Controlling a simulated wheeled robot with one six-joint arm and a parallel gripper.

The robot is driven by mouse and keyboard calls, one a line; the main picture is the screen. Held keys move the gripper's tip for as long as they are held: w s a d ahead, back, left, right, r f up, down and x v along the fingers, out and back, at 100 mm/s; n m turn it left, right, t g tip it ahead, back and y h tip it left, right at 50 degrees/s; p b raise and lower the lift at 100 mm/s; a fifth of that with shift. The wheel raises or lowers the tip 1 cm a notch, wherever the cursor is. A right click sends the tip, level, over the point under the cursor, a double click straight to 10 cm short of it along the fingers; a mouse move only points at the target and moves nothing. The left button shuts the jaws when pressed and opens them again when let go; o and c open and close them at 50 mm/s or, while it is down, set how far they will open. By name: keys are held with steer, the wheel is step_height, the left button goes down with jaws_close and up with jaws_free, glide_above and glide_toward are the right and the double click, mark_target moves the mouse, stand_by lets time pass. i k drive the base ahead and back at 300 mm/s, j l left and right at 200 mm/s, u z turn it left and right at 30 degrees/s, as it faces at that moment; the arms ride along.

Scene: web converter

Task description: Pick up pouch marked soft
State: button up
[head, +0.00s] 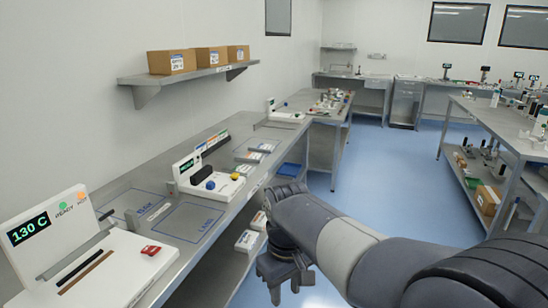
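No pouch with a readable "soft" mark shows in the head view. Small flat packets (250,157) lie on the long steel bench (222,205), but their print is too small to read. My gripper (284,291) points down in front of the bench, over the blue floor, apart from the packets. Its fingertips are small and dark, and the gap between them is unclear. No object is visible in it. My arm hides part of the floor and the bench's lower area.
A sealer-like machine (95,250) reading "130 C" stands at the near left. A white device (210,180) with blue and yellow knobs is farther along the bench. White boxes (246,240) sit on the lower shelf. Blue floor (375,165) is open toward the back.

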mark_target(267, 148)
steer(key=i+z, duration=0.35)
steer(key=i, duration=1.35)
steer(key=i+u, duration=0.15)
steer(key=i, duration=0.4)
steer(key=i+l+u, duration=0.15)
steer(key=i, duration=0.4)
steer(key=i+l+u, duration=0.1)
steer(key=i, duration=0.4)
steer(key=i+u, duration=0.55)
steer(key=u, duration=0.2)
steer(key=i+l+u, duration=0.2)
steer(key=u, duration=0.2)
steer(key=i, duration=0.1)
